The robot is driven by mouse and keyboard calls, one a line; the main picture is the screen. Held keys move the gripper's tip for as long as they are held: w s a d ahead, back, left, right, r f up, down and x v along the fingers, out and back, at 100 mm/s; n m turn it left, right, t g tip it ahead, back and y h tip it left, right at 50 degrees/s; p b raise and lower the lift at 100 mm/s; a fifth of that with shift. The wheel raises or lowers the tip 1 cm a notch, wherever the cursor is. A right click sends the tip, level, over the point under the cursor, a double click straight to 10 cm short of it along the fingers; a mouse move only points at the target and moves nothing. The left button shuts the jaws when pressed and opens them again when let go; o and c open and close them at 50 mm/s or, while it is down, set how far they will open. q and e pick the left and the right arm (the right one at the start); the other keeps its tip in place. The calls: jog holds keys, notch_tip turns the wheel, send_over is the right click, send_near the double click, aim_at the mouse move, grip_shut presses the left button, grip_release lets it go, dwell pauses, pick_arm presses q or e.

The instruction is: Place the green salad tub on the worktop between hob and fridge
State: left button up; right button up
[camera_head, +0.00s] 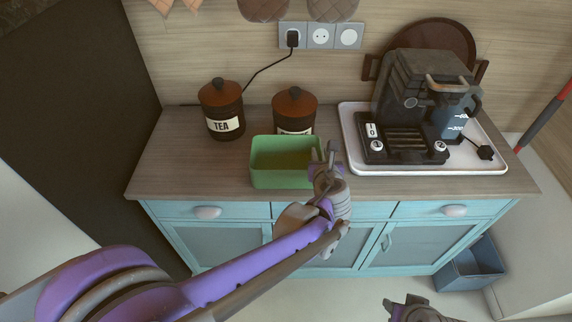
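The green salad tub (282,178) is upright at the worktop's front edge, in front of two dark canisters. It looks open-topped and seems to rest on the wooden worktop (170,165), though its underside is hidden. My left gripper (324,156) is at the tub's right end. Its fingertips show apart, with one close to the tub's right rim; I cannot tell whether it touches. My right gripper (415,304) is low at the bottom edge, cut off by the frame, well away from the tub.
A TEA canister (222,108) and a second canister (294,110) stand behind the tub. A coffee machine (415,100) sits on a white tray (350,140) at the right. The worktop's left part is clear. A dark tall panel (70,110) stands at the left. A bin (470,265) is on the floor.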

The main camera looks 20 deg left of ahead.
pick_arm(q)
grip_shut()
dwell(1.2)
